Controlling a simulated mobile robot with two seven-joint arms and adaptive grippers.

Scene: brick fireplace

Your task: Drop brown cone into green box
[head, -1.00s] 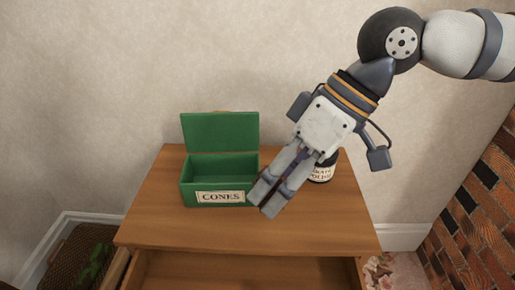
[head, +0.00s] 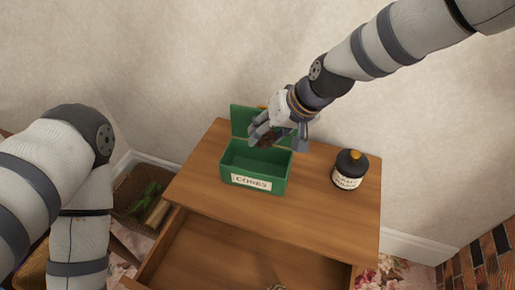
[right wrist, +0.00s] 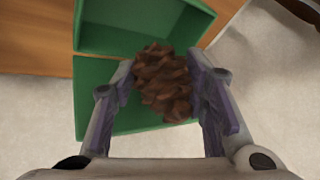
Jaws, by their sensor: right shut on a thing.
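My right gripper (head: 259,140) is shut on the brown cone (head: 267,139), above the back part of the box, in front of the lid. In the right wrist view, the scaly cone (right wrist: 163,82) is between the two fingers, with the green box (right wrist: 87,28) behind it. My left arm shows at the left of the head view, but its gripper is out of view.
A dark bottle (head: 350,170) with an orange cap stands on the cabinet top (head: 318,200), right of the box. An open drawer (head: 235,255) juts out below the front edge. A basket (head: 140,203) with green contents is on the floor at left.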

